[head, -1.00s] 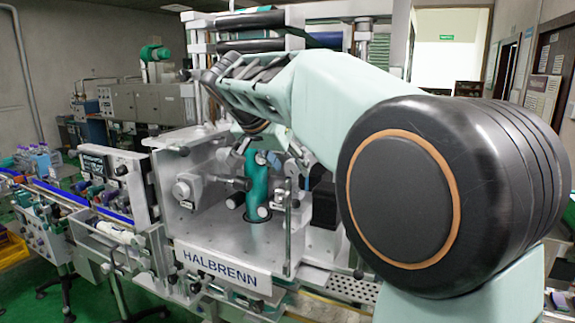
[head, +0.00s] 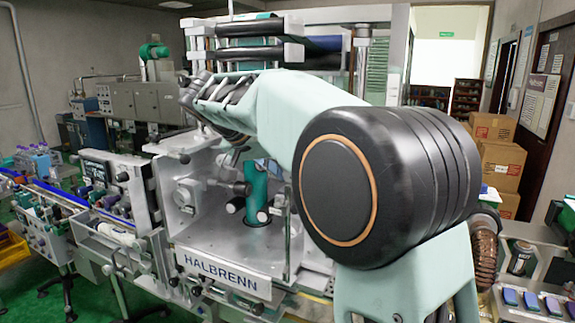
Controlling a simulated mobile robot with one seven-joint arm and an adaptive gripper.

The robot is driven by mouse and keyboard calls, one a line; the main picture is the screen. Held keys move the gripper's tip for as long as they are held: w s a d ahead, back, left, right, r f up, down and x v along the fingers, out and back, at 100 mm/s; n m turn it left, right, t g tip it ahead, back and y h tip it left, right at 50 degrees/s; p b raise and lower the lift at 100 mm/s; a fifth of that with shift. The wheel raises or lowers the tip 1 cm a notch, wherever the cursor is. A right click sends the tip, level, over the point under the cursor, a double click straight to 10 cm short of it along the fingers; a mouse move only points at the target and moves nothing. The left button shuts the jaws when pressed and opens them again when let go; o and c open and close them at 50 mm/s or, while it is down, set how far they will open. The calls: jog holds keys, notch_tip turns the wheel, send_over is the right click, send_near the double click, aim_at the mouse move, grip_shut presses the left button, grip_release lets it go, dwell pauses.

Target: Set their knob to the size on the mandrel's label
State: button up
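The teal mandrel (head: 257,196) stands upright inside the open-fronted HALBRENN machine (head: 222,277). I cannot make out a label or a size on it. A grey knob-like fitting (head: 187,196) sits on the machine's inner left side, left of the mandrel. I cannot tell whether it is the size knob or how it is set. My gripper (head: 196,98) is dark and is seen from behind, above the machine's upper left front edge. It is apart from the mandrel and the fitting. My arm hides part of the machine's right side, and the fingertips are unclear.
A conveyor (head: 65,196) with small goods runs along the left. Dark rollers (head: 250,28) sit above the machine, close behind my arm. Cardboard boxes (head: 496,150) are stacked at the right. A tray of blue and green items (head: 532,302) is at the lower right.

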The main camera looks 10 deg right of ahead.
jog(key=shift+w+a+n+g+h+p, duration=0.1)
jog(key=shift+a+n+g+h+p, duration=0.1)
jog(key=shift+n+g+h+p, duration=0.75)
jog(key=shift+t+h, duration=0.25)
jog(key=shift+t, duration=0.1)
jog(key=o, duration=1.1)
jog(key=shift+o, duration=0.2)
jog(key=v, duration=1.2)
jog(key=shift+d, duration=0.1)
